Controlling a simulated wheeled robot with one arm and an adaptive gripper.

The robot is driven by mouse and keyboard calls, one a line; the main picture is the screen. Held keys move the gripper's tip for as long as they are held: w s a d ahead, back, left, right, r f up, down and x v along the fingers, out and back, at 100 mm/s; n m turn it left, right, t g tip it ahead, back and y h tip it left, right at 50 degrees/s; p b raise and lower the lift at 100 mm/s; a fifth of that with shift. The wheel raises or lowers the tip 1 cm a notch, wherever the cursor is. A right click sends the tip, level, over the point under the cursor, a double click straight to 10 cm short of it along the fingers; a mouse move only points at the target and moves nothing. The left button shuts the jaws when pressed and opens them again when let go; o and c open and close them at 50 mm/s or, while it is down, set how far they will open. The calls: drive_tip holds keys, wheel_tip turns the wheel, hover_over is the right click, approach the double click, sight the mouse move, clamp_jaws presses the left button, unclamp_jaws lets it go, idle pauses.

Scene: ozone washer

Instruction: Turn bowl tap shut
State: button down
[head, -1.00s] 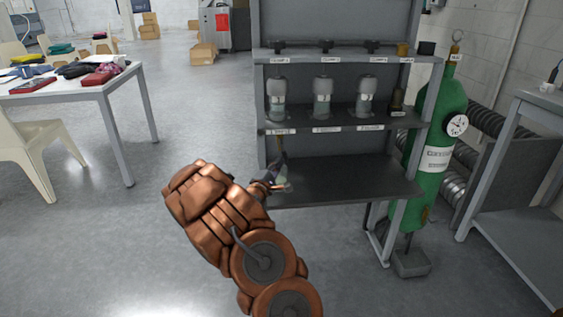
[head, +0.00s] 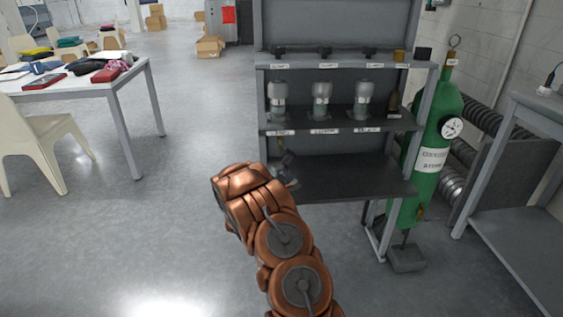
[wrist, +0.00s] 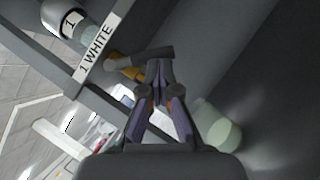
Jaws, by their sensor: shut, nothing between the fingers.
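The bowl tap (wrist: 125,68) shows in the wrist view as a brass body with a grey bar-shaped handle (wrist: 152,54), beside the "1 WHITE" label (wrist: 103,48). My gripper (wrist: 158,68) is shut and empty, with its fingertips at the handle; I cannot tell whether they touch. In the head view my gripper (head: 287,165) is under the left end of the middle shelf, below the leftmost bowl (head: 277,100). The tap (head: 280,145) shows there only as a small brass piece, and my arm partly hides the space below it.
A pale green rounded vessel (wrist: 218,128) stands right of my fingers in the wrist view. Two more bowls (head: 321,100) (head: 363,100) stand on the middle shelf. The lower shelf (head: 350,178) is largely clear. A green gas cylinder (head: 434,150) stands right of the rack.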

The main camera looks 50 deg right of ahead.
drive_tip(key=s+d+r+p, duration=0.2)
drive_tip(key=p, duration=0.1)
drive_tip(key=shift+d, duration=0.15)
drive_tip(key=shift+s+r, duration=0.1)
idle(0.9)
